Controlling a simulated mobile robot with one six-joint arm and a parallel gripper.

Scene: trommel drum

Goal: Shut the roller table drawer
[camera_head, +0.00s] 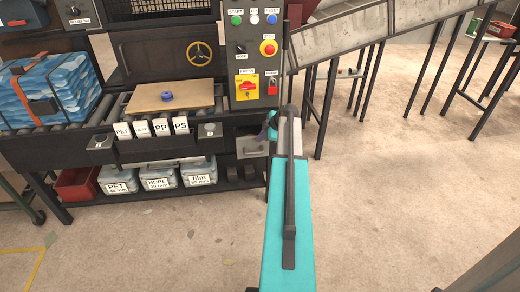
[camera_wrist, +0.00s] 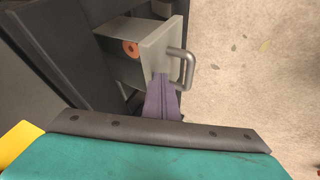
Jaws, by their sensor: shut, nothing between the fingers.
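The roller table drawer (camera_head: 250,147) is a small grey metal box standing out at the right end of the roller table, under the control panel. In the wrist view the drawer (camera_wrist: 158,42) is pulled out, with a bar handle (camera_wrist: 187,68) on its front plate and a round orange thing (camera_wrist: 131,48) inside. My gripper (camera_wrist: 160,77) is shut and empty. Its purple-grey fingers overlap the near edge of the front plate, beside the handle; I cannot tell whether they touch. In the head view my gripper (camera_head: 268,121) is partly hidden by my arm.
The control panel (camera_head: 254,55) with its buttons rises above the drawer. A board (camera_head: 170,97) with a blue ring (camera_head: 166,97) lies on the roller table. Labelled bins (camera_head: 160,178) stand on the shelf below. The floor to the right is clear up to the conveyor legs.

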